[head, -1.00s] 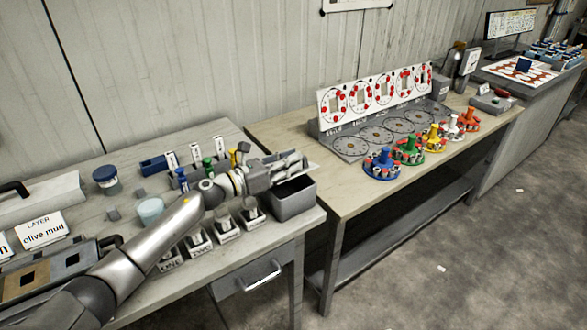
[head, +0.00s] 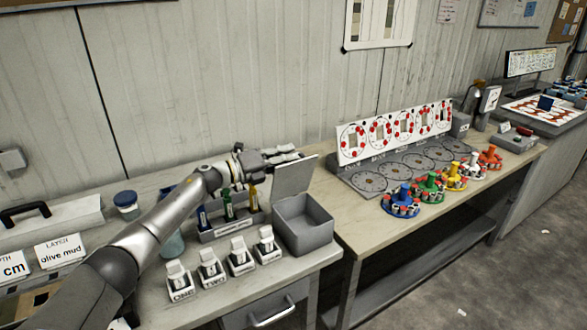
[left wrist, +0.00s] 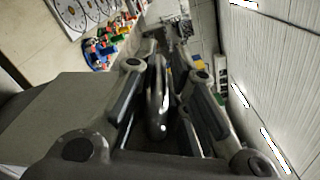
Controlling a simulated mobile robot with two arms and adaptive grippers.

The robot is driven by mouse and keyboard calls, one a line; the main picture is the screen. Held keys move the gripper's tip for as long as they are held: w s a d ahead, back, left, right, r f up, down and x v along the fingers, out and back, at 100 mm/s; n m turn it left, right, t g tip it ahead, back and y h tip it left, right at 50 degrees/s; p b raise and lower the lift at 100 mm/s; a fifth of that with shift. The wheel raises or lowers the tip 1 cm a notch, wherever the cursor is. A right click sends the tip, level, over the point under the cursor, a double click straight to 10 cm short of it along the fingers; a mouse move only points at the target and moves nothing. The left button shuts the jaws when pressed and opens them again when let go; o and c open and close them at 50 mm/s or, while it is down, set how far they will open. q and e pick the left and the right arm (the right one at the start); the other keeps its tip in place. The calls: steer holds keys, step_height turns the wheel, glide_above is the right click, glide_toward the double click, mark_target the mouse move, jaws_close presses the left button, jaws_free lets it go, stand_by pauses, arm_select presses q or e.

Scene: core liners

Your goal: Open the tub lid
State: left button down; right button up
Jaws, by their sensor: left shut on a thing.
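The grey tub (head: 303,228) stands at the right end of the near table, its top open and its inside showing. Its flat grey lid (head: 293,177) stands steeply raised at the tub's back left edge. My left gripper (head: 284,155) is at the lid's upper edge, shut on the lid. In the left wrist view my gripper's fingers (left wrist: 160,95) reach forward, with a shiny rounded metal piece between them. A flat grey panel, seemingly the lid (left wrist: 60,108), fills the left of that view. My right gripper is not in view.
Labelled holders (head: 210,268) stand in a row left of the tub. A rack with blue, green and yellow tools (head: 228,212) is behind them, near my left arm. A second table with a dial board (head: 392,132) and coloured carousels (head: 430,187) stands to the right.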

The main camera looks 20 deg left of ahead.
arm_select(q)
steer(key=shift+w+a+f+n+b, duration=0.1)
steer(key=shift+w+a+n+b, duration=0.25)
steer(key=shift+w+a+n, duration=0.3)
steer(key=shift+w+a+n+b, duration=0.35)
steer(key=shift+a+n, duration=0.1)
steer(key=shift+a, duration=0.25)
steer(key=shift+s, duration=0.1)
steer(key=c, duration=1.5)
jaws_free()
steer(key=shift+f, duration=0.1)
steer(key=shift+o, duration=0.2)
steer(key=shift+f, duration=0.15)
steer(key=shift+a, duration=0.1)
